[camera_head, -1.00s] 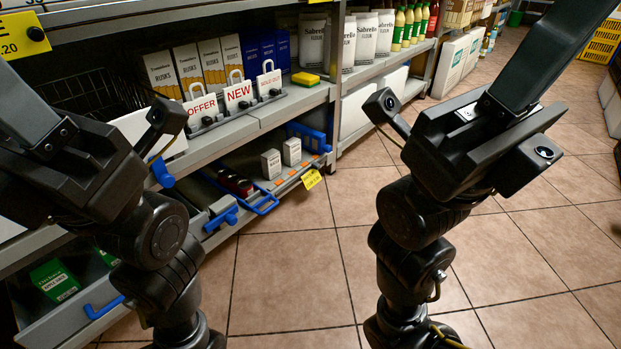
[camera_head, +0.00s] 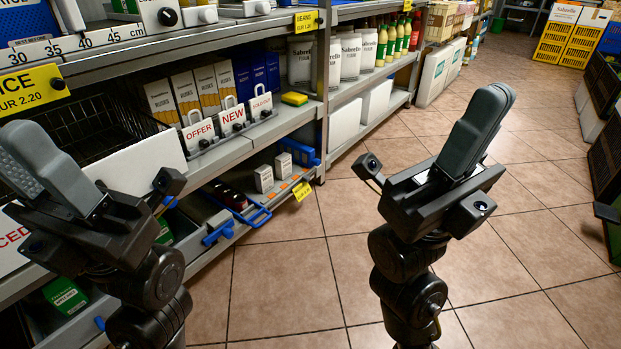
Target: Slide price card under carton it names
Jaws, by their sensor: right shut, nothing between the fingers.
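A yellow price card (camera_head: 28,88) reading "ICE" and "EUR 2.20" shows at the left edge. Another yellow card (camera_head: 302,190) hangs at the low shelf's front edge, its print too small to read. Two small white cartons, one nearer (camera_head: 263,179) and one farther (camera_head: 284,166), stand on that low shelf. Tall Rusks cartons (camera_head: 184,97) stand above. A green carton (camera_head: 65,294) sits at the lower left. My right gripper (camera_head: 492,100) is shut and empty, pointing up over the aisle. My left gripper (camera_head: 25,145) is before the left shelves; its jaw gap cannot be made out.
OFFER (camera_head: 198,133), NEW (camera_head: 232,118) and SOLD OUT (camera_head: 261,104) signs stand along the middle shelf. A black wire basket (camera_head: 90,125) is beside them. A yellow tag (camera_head: 306,20) is on the upper shelf edge. The tiled floor (camera_head: 290,290) is clear; dark crates (camera_head: 604,150) stand right.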

